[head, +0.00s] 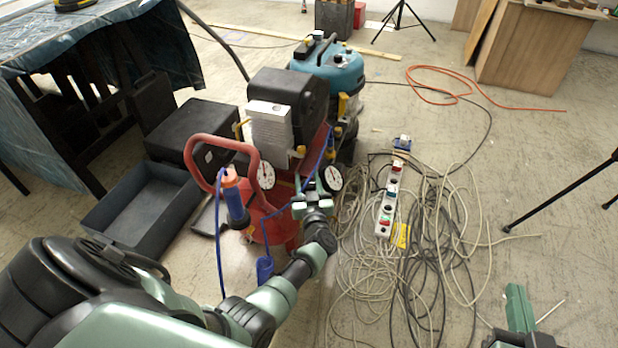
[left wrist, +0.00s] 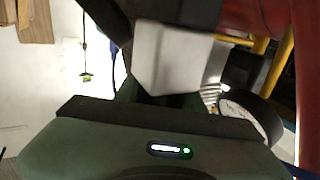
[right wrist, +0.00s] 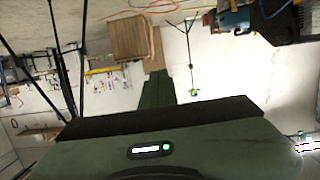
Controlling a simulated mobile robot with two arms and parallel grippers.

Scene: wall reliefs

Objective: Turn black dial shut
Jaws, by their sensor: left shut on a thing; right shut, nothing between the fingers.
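A red compressor (head: 275,222) with two round white gauges (head: 265,175) stands near the middle of the head view. My left gripper (head: 312,188) is at its front, between the gauges, shut on a small part there. The black dial is hidden by the fingers, and its turn angle cannot be read. In the left wrist view a pale grey block (left wrist: 172,60) lies just beyond the fingers, with a gauge (left wrist: 245,118) to the right. My right gripper (head: 518,305) is shut and empty at the lower right, far from the compressor; its closed fingers (right wrist: 158,90) show in its wrist view.
Tangled cables and a power strip (head: 388,205) lie on the floor right of the compressor. A teal vacuum (head: 345,72) stands behind it. An open grey bin (head: 140,215) and a black case (head: 205,140) lie left. A blue hose (head: 222,250) hangs in front. Tripod legs (head: 565,190) stand right.

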